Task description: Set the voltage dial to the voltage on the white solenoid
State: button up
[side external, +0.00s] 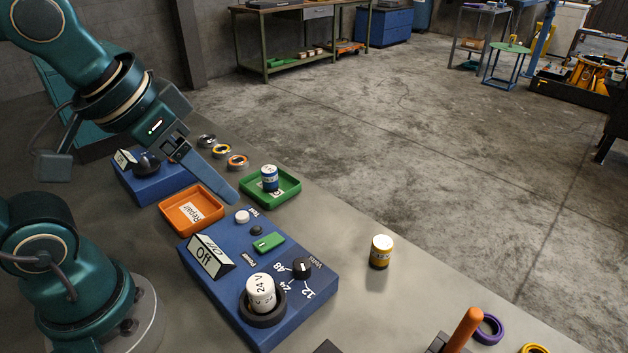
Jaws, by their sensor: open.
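The white solenoid (261,292) stands upright in a black round socket (262,312) on the blue test box (222,288). Its side reads 24 V. The black voltage dial (302,268) sits beside it, under the word Volts, with marks 48, 24 and 12 around it. I cannot tell surely which mark the dial points at. My gripper (232,196) is open and empty, seen nearly edge-on, above the trays and well up and left of the dial. An Off sign (208,256) stands on the box, with a green switch piece (268,242) and a white button (242,216) nearby.
A yellow solenoid (381,252) stands right of the box. A blue solenoid (269,178) stands in the green tray (287,196). An orange Repair tray (172,219) and a second blue box (140,187) lie left. An orange handle (464,327) rises at the lower right.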

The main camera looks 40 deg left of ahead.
jog(key=w+d+f+m+g, duration=0.1)
jog(key=w+d+g, duration=0.25)
jog(key=w, duration=0.25)
jog(key=m+g, duration=0.2)
send_over(302, 264)
jog(key=f, duration=0.6)
jog(key=shift+w+a+f, duration=0.15)
jog(key=shift+w+f, duration=0.05)
jog(key=shift+f, duration=0.15)
jog(key=shift+s+f, duration=0.25)
jog(key=shift+f, duration=2.6)
grip_shut()
